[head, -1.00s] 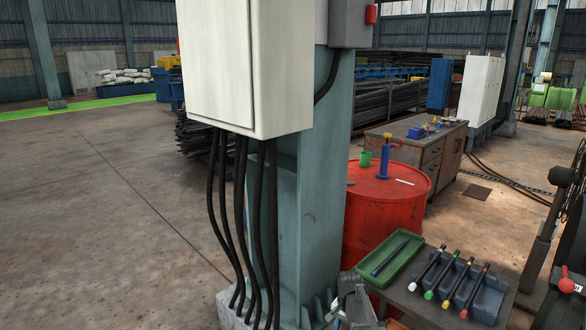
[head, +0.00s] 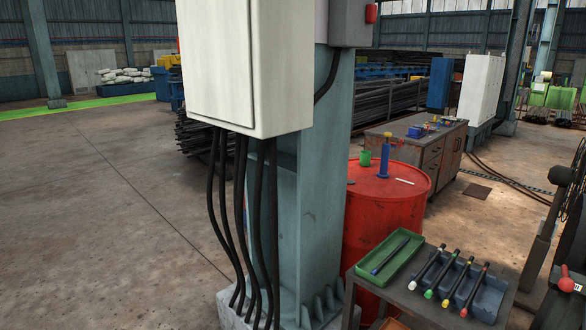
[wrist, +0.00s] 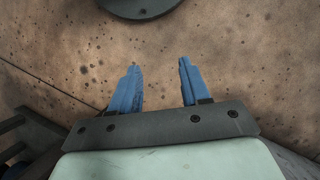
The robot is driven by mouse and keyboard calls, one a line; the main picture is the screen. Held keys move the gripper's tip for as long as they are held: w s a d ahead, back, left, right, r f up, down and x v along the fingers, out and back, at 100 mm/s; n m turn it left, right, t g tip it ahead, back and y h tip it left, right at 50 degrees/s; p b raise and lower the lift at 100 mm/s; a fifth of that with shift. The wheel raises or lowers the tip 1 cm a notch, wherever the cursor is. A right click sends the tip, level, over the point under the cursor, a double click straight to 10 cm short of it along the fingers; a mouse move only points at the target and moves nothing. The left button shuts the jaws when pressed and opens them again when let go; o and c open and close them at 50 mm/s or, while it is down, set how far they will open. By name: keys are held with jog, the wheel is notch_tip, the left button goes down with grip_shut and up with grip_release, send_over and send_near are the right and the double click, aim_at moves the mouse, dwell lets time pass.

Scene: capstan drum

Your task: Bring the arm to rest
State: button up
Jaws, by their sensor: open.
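My gripper (wrist: 158,82) shows in the wrist view with its two blue fingers apart and nothing between them. Below it in that view is bare, speckled brown floor. Part of a dark round object (wrist: 140,8) is cut off at the top edge of the wrist view. In the head view neither my gripper nor my arm is visible.
A red drum (head: 385,215) stands behind a small table with a green tray (head: 402,262) and a blue rack (head: 485,292) of several dark bars with coloured ends. A teal column (head: 318,190) with a white cabinet (head: 245,65) and hanging cables stands left of them.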

jog(key=s+f+n+g, duration=0.2)
jog(key=s, duration=1.4)
jog(key=shift+f, duration=0.35)
